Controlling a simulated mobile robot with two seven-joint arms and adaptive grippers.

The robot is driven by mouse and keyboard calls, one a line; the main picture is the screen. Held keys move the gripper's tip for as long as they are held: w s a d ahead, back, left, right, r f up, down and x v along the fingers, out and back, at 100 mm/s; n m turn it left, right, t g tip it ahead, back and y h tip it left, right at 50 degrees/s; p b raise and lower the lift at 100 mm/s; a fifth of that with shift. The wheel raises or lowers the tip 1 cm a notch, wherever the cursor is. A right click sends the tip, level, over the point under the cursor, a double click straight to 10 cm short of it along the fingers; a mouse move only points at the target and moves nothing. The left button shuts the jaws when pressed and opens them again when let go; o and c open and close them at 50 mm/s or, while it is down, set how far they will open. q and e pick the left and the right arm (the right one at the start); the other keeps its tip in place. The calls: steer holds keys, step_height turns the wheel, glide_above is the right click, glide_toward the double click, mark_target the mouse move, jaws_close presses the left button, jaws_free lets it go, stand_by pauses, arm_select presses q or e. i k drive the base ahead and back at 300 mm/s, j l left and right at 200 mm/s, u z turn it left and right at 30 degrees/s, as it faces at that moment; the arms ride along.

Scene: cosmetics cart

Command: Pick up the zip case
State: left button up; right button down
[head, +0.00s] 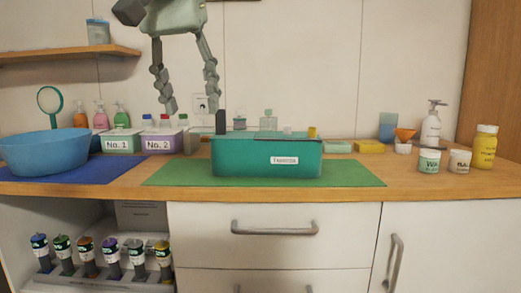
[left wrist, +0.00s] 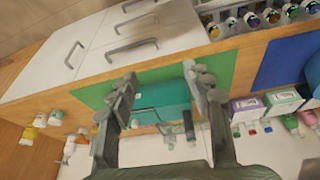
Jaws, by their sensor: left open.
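A teal box-like case (head: 240,160) with a white label stands on the green mat (head: 365,174) at the middle of the counter. It is the only thing here that looks like the zip case, though no zipper can be made out. My left gripper (head: 191,108) hangs from above with its fingers spread wide, empty, above and left of the case in the head view. In the left wrist view the same case (left wrist: 172,95) shows between the open fingers, apart from them. My right gripper is not in view.
A blue bowl (head: 45,150) stands on a blue mat at the left, beside boxes No. 1 (head: 117,145) and No. 2 (head: 158,145). Small bottles stand close around the case's back. White jars (head: 429,160) and a yellow bottle (head: 483,147) stand right. The mat's right part is clear.

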mark_target(233, 154)
steer(key=i, duration=0.9)
